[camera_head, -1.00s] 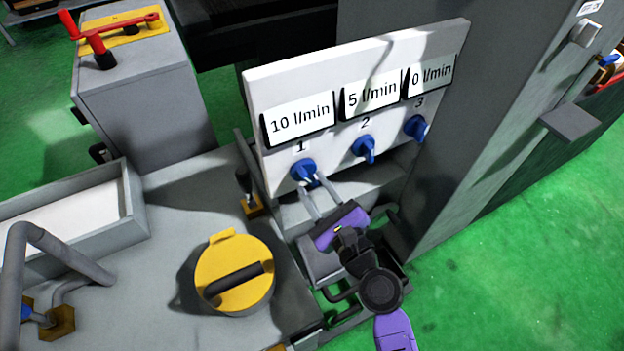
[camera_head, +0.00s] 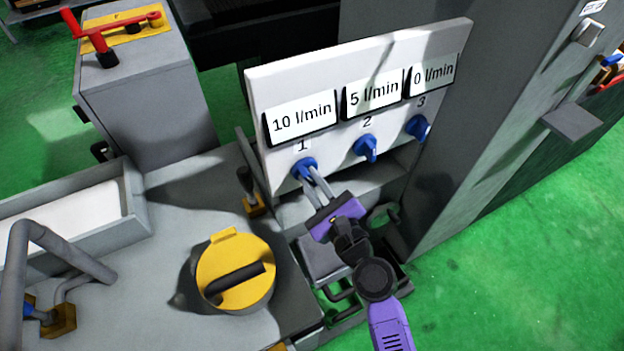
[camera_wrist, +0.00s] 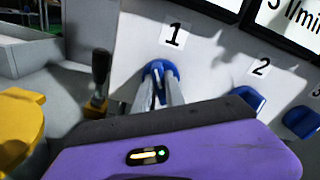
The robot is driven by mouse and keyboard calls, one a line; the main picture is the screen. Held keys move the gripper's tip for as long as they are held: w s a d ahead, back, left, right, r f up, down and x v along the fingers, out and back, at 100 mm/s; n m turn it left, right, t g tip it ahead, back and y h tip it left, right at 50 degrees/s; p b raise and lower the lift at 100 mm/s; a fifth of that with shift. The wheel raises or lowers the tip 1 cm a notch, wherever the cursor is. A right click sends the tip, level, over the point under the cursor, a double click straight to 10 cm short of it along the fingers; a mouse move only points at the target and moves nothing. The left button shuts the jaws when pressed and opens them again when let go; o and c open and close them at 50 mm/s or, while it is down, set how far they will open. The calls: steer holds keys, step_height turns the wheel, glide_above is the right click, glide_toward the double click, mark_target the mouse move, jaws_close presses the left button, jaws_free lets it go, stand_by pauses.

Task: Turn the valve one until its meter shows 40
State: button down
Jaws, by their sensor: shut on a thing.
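The blue valve one (camera_head: 303,167) sits on the white panel under the label 1. Its meter (camera_head: 301,122) above reads 10 l/min. My gripper (camera_head: 312,172) is shut on the valve one's handle, reaching in from the lower right. In the wrist view, the two grey fingers (camera_wrist: 159,92) close on the blue valve one (camera_wrist: 172,72). The fingers hide part of the handle.
Valve two (camera_head: 367,148), with a meter (camera_head: 373,94) at 5 l/min, and valve three (camera_head: 418,128), with a meter (camera_head: 433,74) at 0 l/min, lie to the right. A black-handled lever (camera_head: 246,182) stands close left. A yellow round cap (camera_head: 236,285) is at lower left.

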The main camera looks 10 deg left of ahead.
steer(key=shift+n, duration=0.3)
steer(key=n+b, duration=0.1)
steer(key=n, duration=0.1)
steer(key=n+b, duration=0.1)
steer(key=n, duration=0.1)
steer(key=shift+s+a+f+n, duration=0.1)
steer(key=shift+f+n, duration=0.1)
steer(key=shift+n, duration=0.1)
steer(key=n+b, duration=0.2)
steer(key=n, duration=0.2)
steer(key=shift+f+n+b, duration=0.15)
steer(key=shift+n+b, duration=0.15)
steer(key=shift+b, duration=0.1)
steer(key=shift+f+n+b, duration=0.15)
steer(key=shift+n+b, duration=2.75)
steer(key=shift+n, duration=1.6)
steer(key=c, duration=1.4)
jaws_free()
